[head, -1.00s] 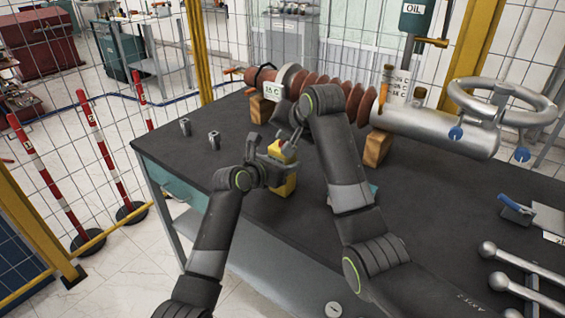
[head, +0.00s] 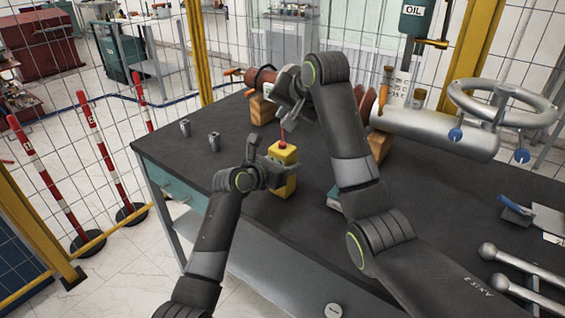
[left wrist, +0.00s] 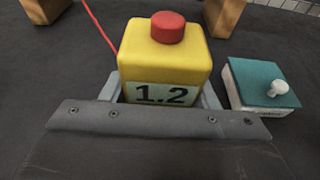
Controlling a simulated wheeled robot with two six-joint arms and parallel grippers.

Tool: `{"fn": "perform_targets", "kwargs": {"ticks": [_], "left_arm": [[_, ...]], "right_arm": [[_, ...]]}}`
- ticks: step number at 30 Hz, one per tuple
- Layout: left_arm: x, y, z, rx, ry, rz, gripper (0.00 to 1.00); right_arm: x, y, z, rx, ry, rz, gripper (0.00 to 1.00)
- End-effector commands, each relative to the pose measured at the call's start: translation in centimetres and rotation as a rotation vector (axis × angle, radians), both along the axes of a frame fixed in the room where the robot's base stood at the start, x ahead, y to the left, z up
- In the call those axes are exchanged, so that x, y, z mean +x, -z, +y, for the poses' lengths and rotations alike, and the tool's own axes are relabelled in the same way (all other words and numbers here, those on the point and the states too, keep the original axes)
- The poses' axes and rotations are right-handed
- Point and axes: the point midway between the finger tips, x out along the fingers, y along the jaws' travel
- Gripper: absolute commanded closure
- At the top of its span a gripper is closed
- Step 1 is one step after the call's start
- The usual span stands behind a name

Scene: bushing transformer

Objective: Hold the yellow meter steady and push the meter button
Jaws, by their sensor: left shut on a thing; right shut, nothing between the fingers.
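The yellow meter (head: 284,153) stands upright on the dark table, with a red button on top. In the left wrist view the meter (left wrist: 165,58) shows a "1.2" display and its red button (left wrist: 167,27), which stands proud with nothing touching it. My left gripper (head: 272,170) is shut on the meter, one finger on each side. My right gripper (head: 287,118) is shut and empty, above and apart from the button. A thin red line rises from near the meter.
Behind stands a brown ribbed bushing (head: 262,78) on wooden blocks, beside a metal cylinder (head: 435,132) with a handwheel. A teal-topped box (left wrist: 262,85) lies right of the meter. Two small metal pieces (head: 214,141) stand at the left. The table is bare between them and the meter.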

Motion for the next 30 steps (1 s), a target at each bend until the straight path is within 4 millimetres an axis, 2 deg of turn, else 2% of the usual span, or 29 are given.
{"fn": "perform_targets", "kwargs": {"ticks": [2, 3, 8, 20, 30], "left_arm": [[0.0, 0.0, 0.0, 0.0, 0.0, 0.0, 0.78], [0.0, 0.0, 0.0, 0.0, 0.0, 0.0, 0.4], [0.0, 0.0, 0.0, 0.0, 0.0, 0.0, 0.2], [-0.4, -0.1, 0.3, 0.0, 0.0, 0.0, 0.2], [-3.6, -1.4, 2.7, -0.001, -0.001, -0.002, 0.2]], "right_arm": [[0.0, 0.0, 0.0, 0.0, 0.0, 0.0, 1.0], [0.0, 0.0, 0.0, 0.0, 0.0, 0.0, 1.0], [0.0, 0.0, 0.0, 0.0, 0.0, 0.0, 1.0], [0.0, 0.0, 0.0, 0.0, 0.0, 0.0, 1.0], [0.0, 0.0, 0.0, 0.0, 0.0, 0.0, 1.0]]}}
